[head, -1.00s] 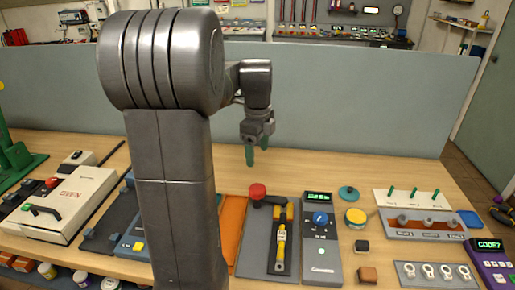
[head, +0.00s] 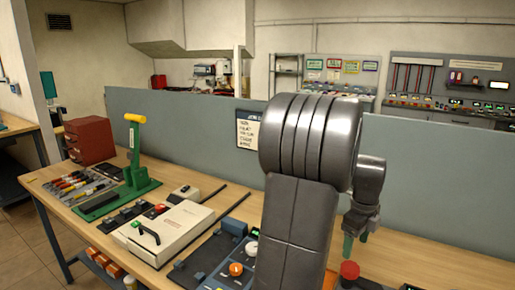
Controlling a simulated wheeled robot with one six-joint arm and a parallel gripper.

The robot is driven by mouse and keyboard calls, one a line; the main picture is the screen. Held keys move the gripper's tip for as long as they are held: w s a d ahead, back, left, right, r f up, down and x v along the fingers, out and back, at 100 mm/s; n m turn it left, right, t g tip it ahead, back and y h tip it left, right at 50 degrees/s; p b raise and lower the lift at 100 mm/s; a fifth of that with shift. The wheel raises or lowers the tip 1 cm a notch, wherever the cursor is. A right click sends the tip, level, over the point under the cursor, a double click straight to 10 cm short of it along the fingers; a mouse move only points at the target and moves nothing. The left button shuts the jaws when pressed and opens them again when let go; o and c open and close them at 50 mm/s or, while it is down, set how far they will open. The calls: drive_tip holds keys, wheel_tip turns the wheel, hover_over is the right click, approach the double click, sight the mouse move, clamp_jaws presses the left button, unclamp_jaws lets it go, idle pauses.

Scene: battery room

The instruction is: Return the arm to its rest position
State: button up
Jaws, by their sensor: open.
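My arm rises in the front right of the head view, its big grey shoulder joint and column covering part of the bench. My gripper (head: 356,241) hangs down at the right of the arm, with green fingertips pointing to the bench. It is open, and nothing shows between the fingers. It is above the bench, near a red knob (head: 349,270) at the bottom edge.
A wooden bench (head: 420,272) runs along a grey partition (head: 190,120). On it are a white case (head: 165,232), a green lever press (head: 136,165), a red drawer box (head: 89,140) and a blue-grey panel with an orange knob (head: 236,269). Open floor lies left.

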sight(351, 266)
wheel_tip(351, 266, down, 8)
drive_tip(key=shift+f, duration=0.15)
idle(0.5)
